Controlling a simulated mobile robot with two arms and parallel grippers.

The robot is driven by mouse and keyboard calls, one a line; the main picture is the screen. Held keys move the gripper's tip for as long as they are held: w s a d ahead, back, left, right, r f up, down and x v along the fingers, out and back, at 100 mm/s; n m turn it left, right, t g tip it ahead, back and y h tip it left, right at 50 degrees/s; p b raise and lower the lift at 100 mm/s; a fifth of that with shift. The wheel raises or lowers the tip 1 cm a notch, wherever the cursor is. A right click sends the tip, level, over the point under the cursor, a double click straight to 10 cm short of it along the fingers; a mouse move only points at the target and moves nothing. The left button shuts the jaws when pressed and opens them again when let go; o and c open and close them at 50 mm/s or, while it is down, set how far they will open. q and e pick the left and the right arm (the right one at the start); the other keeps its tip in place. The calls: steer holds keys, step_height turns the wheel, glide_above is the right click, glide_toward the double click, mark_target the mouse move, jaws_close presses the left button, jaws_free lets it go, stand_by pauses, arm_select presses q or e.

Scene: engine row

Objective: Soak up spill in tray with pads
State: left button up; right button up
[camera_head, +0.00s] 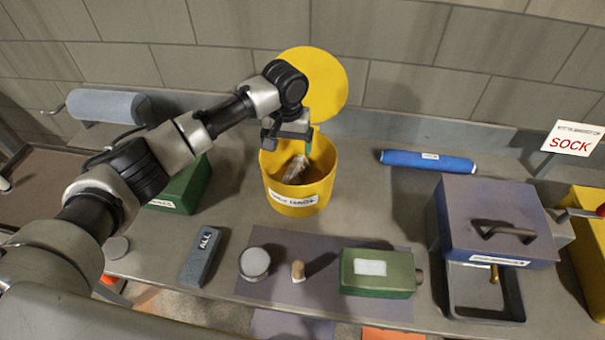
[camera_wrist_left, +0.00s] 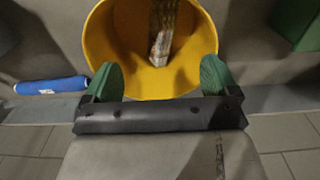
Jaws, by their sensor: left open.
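My left gripper (camera_head: 292,140) is open above the yellow bin (camera_head: 297,198) at the centre of the bench. In the left wrist view its two green fingertips (camera_wrist_left: 158,80) stand apart with nothing between them, at the rim of the bin (camera_wrist_left: 98,45). A crumpled, brownish-white piece (camera_head: 295,168) lies inside the bin; it also shows in the left wrist view (camera_wrist_left: 163,35). A grey pad block marked "ALL" (camera_head: 202,257) lies at the front left. A metal tray (camera_head: 487,312) is partly hidden under a blue-grey box (camera_head: 494,218) at right. My right gripper is not in view.
A blue roll (camera_head: 427,161) lies at the back right. A green canister (camera_head: 378,272), a cork-like stopper (camera_head: 298,270) and a round grey lid (camera_head: 254,262) stand at the front. A round yellow lid (camera_head: 325,82) rises behind the bin. A "SOCK" sign (camera_head: 573,140) is at right.

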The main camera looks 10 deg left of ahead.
arm_select(q)
step_height(320, 180, up, 11)
steer(key=b, duration=0.2)
stand_by(0.3)
steer(key=shift+f, duration=0.1)
